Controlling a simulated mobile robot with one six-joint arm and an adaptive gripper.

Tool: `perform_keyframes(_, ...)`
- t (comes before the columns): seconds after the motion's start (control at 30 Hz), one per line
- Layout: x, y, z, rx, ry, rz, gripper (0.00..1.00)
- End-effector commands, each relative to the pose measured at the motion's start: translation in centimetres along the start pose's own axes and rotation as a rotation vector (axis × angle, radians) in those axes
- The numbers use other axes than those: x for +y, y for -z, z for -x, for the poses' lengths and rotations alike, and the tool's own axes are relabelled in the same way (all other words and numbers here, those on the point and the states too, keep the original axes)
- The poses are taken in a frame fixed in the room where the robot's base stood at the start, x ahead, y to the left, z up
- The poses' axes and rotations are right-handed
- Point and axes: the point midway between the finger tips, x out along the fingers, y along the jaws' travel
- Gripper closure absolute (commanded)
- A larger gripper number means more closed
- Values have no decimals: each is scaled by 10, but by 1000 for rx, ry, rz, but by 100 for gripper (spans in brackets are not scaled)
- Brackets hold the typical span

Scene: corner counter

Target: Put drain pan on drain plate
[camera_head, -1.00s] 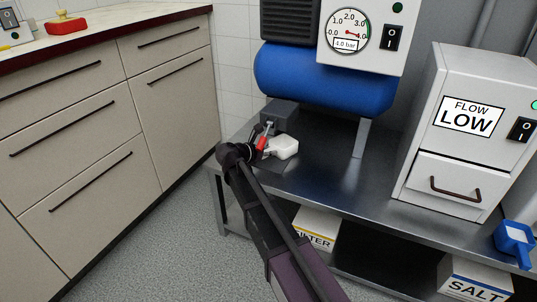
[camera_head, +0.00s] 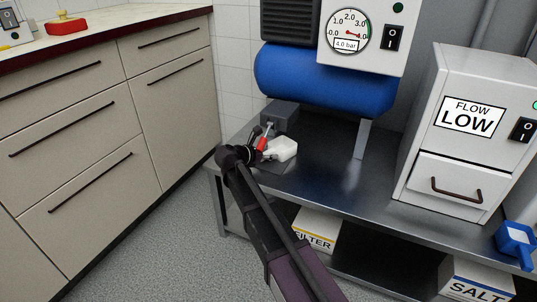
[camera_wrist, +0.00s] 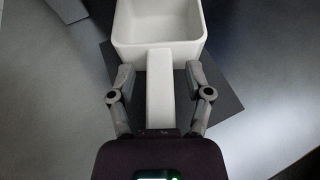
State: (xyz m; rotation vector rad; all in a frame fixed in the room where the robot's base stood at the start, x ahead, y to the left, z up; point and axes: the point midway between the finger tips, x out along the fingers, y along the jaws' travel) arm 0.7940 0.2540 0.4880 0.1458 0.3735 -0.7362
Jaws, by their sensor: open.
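The drain pan (camera_head: 283,149) is a white open box with a handle, near the left end of the metal bench in the head view. In the wrist view the pan (camera_wrist: 160,48) is upright and looks empty. Its handle points toward my gripper (camera_wrist: 160,78). The gripper is open, one finger on each side of the handle, with narrow gaps to it. The drain plate (camera_wrist: 226,103) is a dark square that shows under and around the pan and handle. The pan overlaps the plate; I cannot tell its exact seating. In the head view my gripper (camera_head: 260,149) is partly hidden by the wrist.
A grey block (camera_head: 280,115) with a red-tipped lever (camera_head: 262,144) stands just behind the pan, below the blue tank (camera_head: 325,85). The FLOW cabinet (camera_head: 455,150) and a blue scoop (camera_head: 516,240) are at the right. The bench (camera_head: 345,185) between is clear.

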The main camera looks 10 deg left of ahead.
Motion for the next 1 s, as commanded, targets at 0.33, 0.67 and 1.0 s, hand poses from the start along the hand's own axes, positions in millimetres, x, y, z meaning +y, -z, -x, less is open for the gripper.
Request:
perform_keyframes(0.33, 0, -3, 10, 0, -2, 1, 35)
perform_keyframes(0.67, 0, -5, 58, 0, -4, 1, 35)
perform_keyframes(1.0, 1, -4, 108, 0, -4, 1, 35)
